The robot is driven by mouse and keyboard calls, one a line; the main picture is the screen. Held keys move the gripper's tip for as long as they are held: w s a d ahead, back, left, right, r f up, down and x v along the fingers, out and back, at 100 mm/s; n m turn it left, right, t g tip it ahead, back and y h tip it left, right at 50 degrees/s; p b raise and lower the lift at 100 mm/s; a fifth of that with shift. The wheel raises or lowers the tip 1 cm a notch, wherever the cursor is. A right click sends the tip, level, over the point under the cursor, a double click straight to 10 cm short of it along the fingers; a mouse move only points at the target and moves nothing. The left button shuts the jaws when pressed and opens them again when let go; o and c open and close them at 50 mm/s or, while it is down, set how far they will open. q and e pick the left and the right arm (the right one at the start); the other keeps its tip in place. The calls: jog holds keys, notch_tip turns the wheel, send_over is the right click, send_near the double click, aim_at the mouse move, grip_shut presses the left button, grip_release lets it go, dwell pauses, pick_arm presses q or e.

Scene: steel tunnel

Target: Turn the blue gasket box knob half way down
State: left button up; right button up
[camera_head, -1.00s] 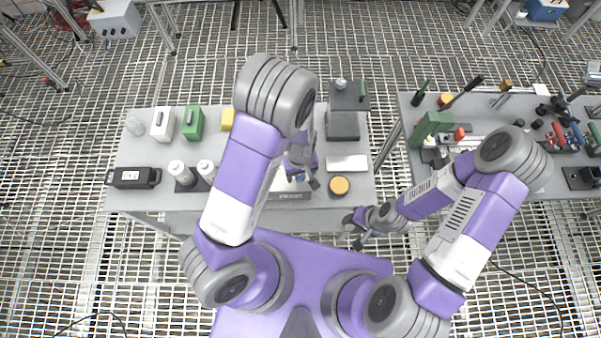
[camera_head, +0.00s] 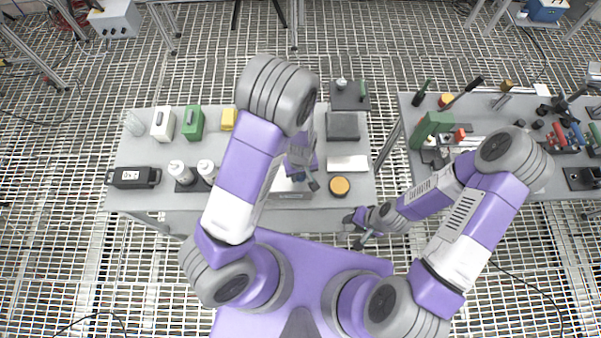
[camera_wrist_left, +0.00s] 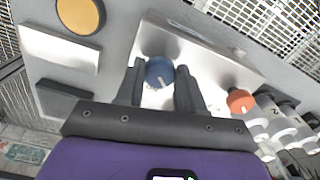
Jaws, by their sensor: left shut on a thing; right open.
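The blue knob (camera_wrist_left: 159,72) sits on the pale top of the gasket box (camera_wrist_left: 205,62) in the left wrist view. A light mark shows on the knob. My left gripper (camera_wrist_left: 160,80) has its two dark fingers on either side of the knob and is shut on it. In the head view my left gripper (camera_head: 301,180) is over the gasket box (camera_head: 290,194), and my arm hides most of the box and the knob. An orange knob (camera_wrist_left: 240,101) is on the same box to the right. My right gripper (camera_head: 360,229) is open and empty, by the table's front right corner.
A yellow round disc (camera_head: 339,187) and a white block (camera_head: 347,163) lie right of the box. White bottles (camera_head: 179,173) and a black case (camera_head: 134,177) stand on the left. A second table (camera_head: 480,112) with tools is at the right, across a gap.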

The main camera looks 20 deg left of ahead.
pick_arm(q)
jog(key=m, duration=0.4)
jog(key=shift+b, duration=0.4)
jog(key=m+b, duration=0.1)
jog(key=m, duration=0.2)
jog(key=shift+m, duration=0.3)
jog(key=m+b, duration=0.1)
jog(key=m, duration=0.3)
jog(key=shift+a, duration=0.1)
jog(key=m+b, duration=0.1)
jog(key=m, duration=0.3)
jog(key=shift+b, duration=0.3)
jog(key=m, duration=0.2)
jog(key=shift+w+a+m+b, duration=0.1)
jog(key=shift+m+b, duration=0.2)
jog(key=shift+m, duration=0.1)
jog(key=m, duration=0.2)
jog(key=shift+m, duration=0.4)
jog(key=m, duration=0.5)
jog(key=shift+w+m, duration=0.1)
jog(key=shift+m, duration=0.2)
